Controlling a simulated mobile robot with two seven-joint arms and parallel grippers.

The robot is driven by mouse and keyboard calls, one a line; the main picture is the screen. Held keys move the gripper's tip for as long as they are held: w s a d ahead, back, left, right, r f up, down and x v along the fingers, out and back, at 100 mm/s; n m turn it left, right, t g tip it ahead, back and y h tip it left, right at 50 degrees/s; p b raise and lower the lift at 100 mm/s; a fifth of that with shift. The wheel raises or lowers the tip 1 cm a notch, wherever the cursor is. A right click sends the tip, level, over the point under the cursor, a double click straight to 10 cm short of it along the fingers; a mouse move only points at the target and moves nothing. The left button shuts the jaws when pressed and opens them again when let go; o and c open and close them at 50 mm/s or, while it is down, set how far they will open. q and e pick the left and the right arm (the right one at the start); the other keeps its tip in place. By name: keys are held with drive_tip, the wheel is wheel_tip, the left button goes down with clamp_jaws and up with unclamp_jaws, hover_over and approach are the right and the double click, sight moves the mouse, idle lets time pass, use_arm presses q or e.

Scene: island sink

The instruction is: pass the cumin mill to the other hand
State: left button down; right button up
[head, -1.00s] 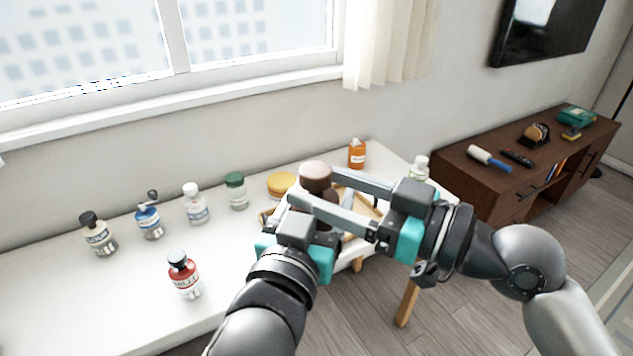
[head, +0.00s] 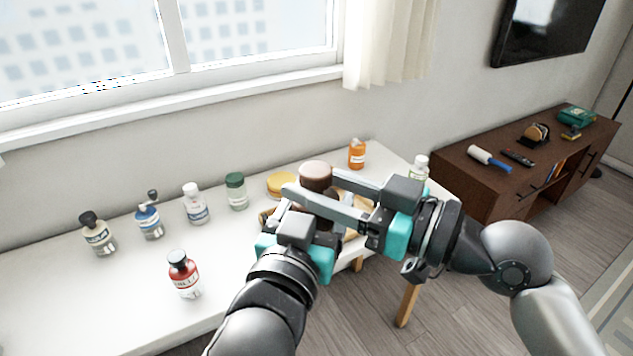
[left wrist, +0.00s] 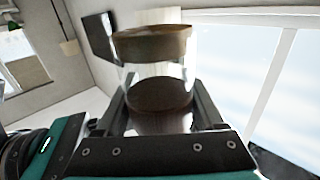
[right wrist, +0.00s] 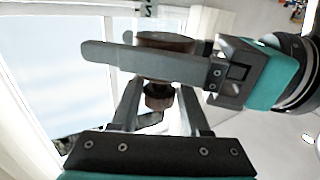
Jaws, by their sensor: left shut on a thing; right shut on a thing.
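My left gripper (head: 306,212) comes from below and is also shut on the mill. The right fingers and left hand hide most of its lower part in the head view.
On the white table (head: 110,300) stand several bottles, including a red-labelled one (head: 183,274) near the front and a green-capped one (head: 236,191). A yellow-lidded jar (head: 281,184) and an orange bottle (head: 357,154) stand behind the grippers. The left front of the table is clear.

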use_arm(q)
unclamp_jaws()
wheel_tip(320, 180, down, 27)
drive_tip(key=a+g+y, duration=0.1)
drive_tip(key=g+y, duration=0.1)
drive_tip(key=g, duration=0.5)
drive_tip(key=s+a+f+g, duration=0.2)
drive_tip(key=s+f, duration=0.1)
drive_tip(key=f, duration=0.5)
drive_tip(key=s+a+f+g, duration=0.2)
drive_tip(key=s+a+f, duration=0.1)
drive_tip(key=f, duration=0.5)
drive_tip(key=s+a+f+g+y, duration=0.15)
drive_tip(key=s+a+f, duration=0.35)
drive_tip(key=s+f, duration=0.8)
drive_tip(key=s+a+f+g, duration=0.2)
drive_tip(key=s+f, duration=0.1)
drive_tip(key=s, duration=0.6)
drive_tip(key=s+a+f+g, duration=0.2)
drive_tip(key=s+a+f, duration=0.1)
drive_tip(key=s, duration=0.6)
drive_tip(key=shift+a+f, duration=0.2)
drive_tip(key=shift+f, duration=0.2)
